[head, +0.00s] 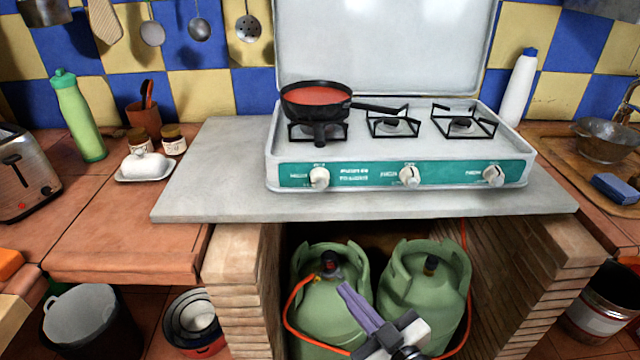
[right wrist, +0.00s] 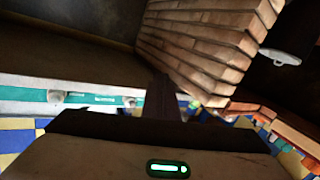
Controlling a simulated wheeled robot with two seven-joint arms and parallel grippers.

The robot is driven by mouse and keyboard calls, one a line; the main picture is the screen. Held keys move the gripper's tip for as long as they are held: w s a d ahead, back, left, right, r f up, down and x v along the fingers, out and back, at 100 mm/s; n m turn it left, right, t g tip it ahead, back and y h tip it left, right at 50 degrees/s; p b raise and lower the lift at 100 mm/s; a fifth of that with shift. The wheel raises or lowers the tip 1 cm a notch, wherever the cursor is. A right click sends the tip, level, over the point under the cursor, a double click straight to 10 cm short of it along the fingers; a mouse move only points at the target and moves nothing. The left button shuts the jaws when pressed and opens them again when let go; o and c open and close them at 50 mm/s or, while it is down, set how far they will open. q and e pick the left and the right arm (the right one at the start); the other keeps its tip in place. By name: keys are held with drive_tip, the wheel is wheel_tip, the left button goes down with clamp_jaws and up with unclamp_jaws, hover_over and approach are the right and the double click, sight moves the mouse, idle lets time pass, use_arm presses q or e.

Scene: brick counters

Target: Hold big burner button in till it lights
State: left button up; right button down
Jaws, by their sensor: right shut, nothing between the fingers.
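A white gas stove (head: 400,150) with a teal front panel stands on a grey slab. Its panel carries a left knob (head: 319,177), a middle knob (head: 410,176) and a right knob (head: 493,175). A pan of red sauce (head: 318,100) covers the left burner. The middle burner (head: 394,124) and right burner (head: 461,125) are bare; no flame shows. My right gripper (head: 343,289) is shut and empty, below the slab in front of the green gas bottles, apart from the knobs. In the right wrist view its fingers (right wrist: 160,96) show dark, the teal panel (right wrist: 95,98) beyond. My left gripper is out of view.
The slab's front edge (head: 365,208) overhangs the gripper. Two green gas bottles (head: 425,285) with an orange hose stand in the brick recess. Brick piers (head: 235,290) flank it. A white bottle (head: 520,88) stands right of the stove, a toaster (head: 25,175) far left.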

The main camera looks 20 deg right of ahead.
sight(320, 185)
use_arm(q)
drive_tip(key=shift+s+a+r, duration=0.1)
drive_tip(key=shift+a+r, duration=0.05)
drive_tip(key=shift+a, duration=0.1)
use_arm(e)
drive_tip(key=w+a+r+n+t+y, duration=0.1)
drive_tip(key=r+n+y, duration=0.2)
drive_tip(key=r, duration=0.3)
drive_tip(key=w+a+r+n+t+y, duration=0.1)
drive_tip(key=w+a+r+n+y, duration=0.1)
drive_tip(key=r, duration=0.5)
drive_tip(key=shift+w+r+n+y, duration=0.3)
drive_tip(key=shift+n+y, duration=0.3)
drive_tip(key=w, duration=0.2)
drive_tip(key=w+d+b, duration=0.1)
drive_tip(key=w, duration=0.1)
drive_tip(key=w+d, duration=0.1)
drive_tip(key=w, duration=0.2)
drive_tip(key=shift+w, duration=0.4)
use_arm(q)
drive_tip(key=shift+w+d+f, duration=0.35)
use_arm(e)
drive_tip(key=shift+w+d, duration=0.2)
drive_tip(key=shift+w, duration=0.15)
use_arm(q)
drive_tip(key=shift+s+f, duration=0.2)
